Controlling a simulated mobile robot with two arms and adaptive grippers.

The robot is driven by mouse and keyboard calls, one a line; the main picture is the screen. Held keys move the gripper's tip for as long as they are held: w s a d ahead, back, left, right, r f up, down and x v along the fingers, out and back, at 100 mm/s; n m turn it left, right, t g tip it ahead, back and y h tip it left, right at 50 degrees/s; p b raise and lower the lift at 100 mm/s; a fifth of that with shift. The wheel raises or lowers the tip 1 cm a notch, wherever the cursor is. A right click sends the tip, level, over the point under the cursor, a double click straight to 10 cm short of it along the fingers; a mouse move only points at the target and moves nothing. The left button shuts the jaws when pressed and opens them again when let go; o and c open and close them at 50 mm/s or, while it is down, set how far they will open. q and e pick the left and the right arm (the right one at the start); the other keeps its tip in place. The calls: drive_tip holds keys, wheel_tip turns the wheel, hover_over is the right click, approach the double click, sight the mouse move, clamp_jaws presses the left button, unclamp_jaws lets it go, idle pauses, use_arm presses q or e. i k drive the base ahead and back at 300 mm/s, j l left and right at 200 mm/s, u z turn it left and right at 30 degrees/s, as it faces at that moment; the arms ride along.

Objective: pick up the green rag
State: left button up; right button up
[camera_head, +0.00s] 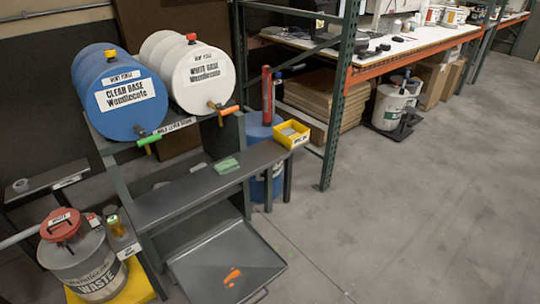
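The green rag (227,166) is a small, flat green patch. It lies on the dark grey shelf (175,194) in front of the drum rack, about midway along it. Neither of my grippers shows in the head view, so I cannot tell how they stand.
A blue drum (124,101) and a white drum (203,78) with taps lie above the shelf. A yellow bin (291,134) stands at its right end. A grey tray (222,264) is below. A waste bucket (83,262) stands at left. Open floor (420,220) lies to the right.

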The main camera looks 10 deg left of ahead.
sight(224, 168)
drive_tip(key=i+l+z, duration=0.45)
drive_tip(key=i, duration=0.35)
drive_tip(key=i+z, duration=0.5)
drive_tip(key=i, duration=0.3)
drive_tip(key=i+u, duration=0.65)
drive_tip(key=u, duration=0.25)
drive_tip(key=i+l+u, duration=0.2)
drive_tip(key=u, duration=0.25)
drive_tip(key=i, duration=0.1)
